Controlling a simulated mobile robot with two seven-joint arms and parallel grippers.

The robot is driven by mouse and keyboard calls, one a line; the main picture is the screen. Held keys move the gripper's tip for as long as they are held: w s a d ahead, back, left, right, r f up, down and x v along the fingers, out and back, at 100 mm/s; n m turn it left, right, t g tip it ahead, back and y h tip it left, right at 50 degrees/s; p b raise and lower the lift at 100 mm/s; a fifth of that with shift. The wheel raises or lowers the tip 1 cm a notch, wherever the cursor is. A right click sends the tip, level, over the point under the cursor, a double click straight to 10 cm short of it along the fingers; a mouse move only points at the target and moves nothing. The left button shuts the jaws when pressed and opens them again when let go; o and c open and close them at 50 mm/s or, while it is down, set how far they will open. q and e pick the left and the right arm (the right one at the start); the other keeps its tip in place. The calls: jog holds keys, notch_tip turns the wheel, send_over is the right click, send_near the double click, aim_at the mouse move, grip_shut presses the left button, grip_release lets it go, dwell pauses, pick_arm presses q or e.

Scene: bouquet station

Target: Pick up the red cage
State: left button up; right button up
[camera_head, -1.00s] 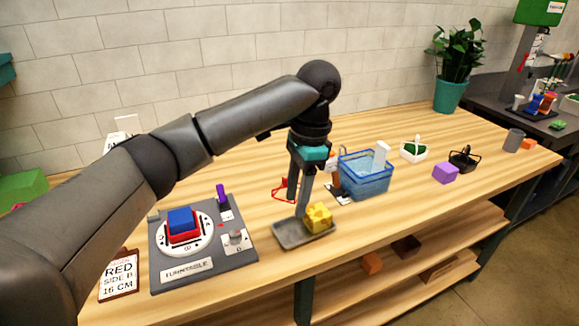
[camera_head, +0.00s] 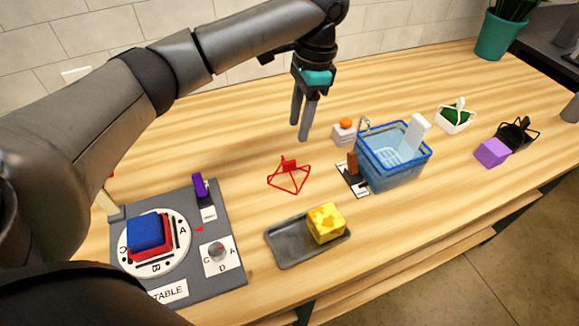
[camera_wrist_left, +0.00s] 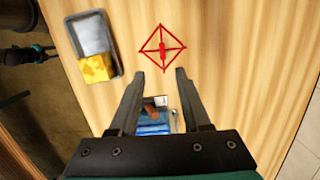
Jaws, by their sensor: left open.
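The red cage (camera_head: 289,175), a small wire frame with a solid red block at its top, stands on the wooden table left of the blue basket. It also shows in the left wrist view (camera_wrist_left: 162,47), beyond my fingertips. My left gripper (camera_head: 299,131) is open and empty, above the table and behind the cage in the head view. In the left wrist view its two fingers (camera_wrist_left: 159,75) are spread, with the cage ahead of them and apart from them. My right gripper does not show clearly in the head view.
A grey tray (camera_head: 284,250) with a yellow block (camera_head: 326,223) lies in front of the cage. A blue basket (camera_head: 398,178) stands right, beside a small lever panel (camera_head: 353,183) and orange-button box (camera_head: 344,131). The turntable (camera_head: 226,280) is left. Bare table surrounds the cage.

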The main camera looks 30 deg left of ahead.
pick_arm(q)
send_over(289, 162)
jog(key=d, duration=0.1)
jog(key=f, duration=0.5)
jog(key=shift+w, duration=0.35)
jog(key=shift+s+a+f+b, duration=0.1)
jog(key=shift+f+b, duration=0.3)
jog(key=shift+f, duration=0.5)
jog(key=f, duration=0.4)
jog(key=shift+s+a+f+b, duration=0.15)
jog(key=shift+a+b, duration=0.2)
jog(key=shift+b, duration=0.05)
grip_shut()
